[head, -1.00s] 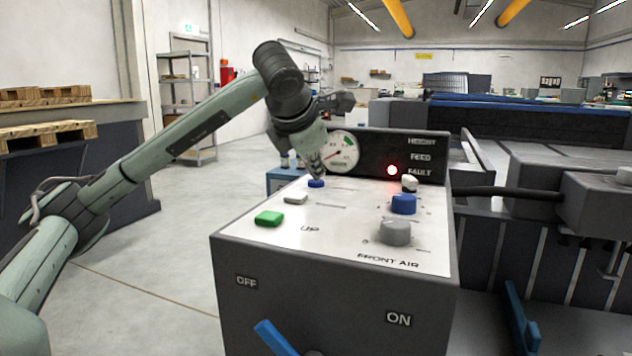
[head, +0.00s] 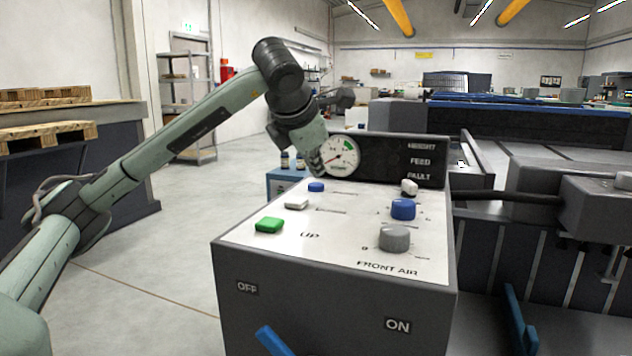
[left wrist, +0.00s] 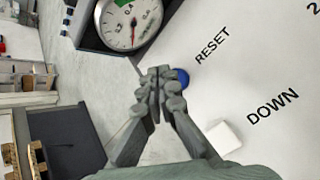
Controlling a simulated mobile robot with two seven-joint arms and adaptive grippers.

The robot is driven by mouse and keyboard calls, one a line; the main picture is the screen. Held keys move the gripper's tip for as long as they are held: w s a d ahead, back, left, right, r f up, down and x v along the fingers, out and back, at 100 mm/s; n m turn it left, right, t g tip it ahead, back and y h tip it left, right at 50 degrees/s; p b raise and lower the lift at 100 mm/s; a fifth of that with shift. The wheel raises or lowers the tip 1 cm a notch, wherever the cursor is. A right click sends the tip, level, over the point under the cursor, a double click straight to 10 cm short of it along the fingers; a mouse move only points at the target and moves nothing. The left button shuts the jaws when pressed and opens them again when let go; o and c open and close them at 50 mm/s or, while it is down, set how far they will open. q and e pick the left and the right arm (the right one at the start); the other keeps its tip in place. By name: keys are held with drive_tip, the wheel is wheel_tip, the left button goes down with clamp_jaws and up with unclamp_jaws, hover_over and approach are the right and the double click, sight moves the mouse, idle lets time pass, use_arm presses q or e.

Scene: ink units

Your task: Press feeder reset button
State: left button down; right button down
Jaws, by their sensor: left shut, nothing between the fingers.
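The blue reset button (head: 316,187) sits at the far left of the white top of the control box (head: 335,310). In the left wrist view the blue button (left wrist: 182,77) is beside the printed word RESET, partly hidden behind my fingertips. My left gripper (head: 317,168) is shut and empty, just above the button, with a small gap in the head view. Its closed fingertips (left wrist: 161,76) point toward the panel in the left wrist view. No red light shows beside FAULT on the dark display panel (head: 415,160). My right gripper is not in view.
A white button (head: 296,205) and a green button (head: 269,225) lie nearer on the same panel. A dial gauge (head: 341,156) stands close behind my gripper. A blue knob (head: 403,209) and a grey knob (head: 394,238) are at the right. Open floor lies left of the box.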

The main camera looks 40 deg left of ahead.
sight(315, 185)
use_arm(q)
wheel_tip(315, 185, up, 5)
drive_tip(key=p, duration=0.4)
drive_tip(key=shift+r, duration=0.1)
idle(0.9)
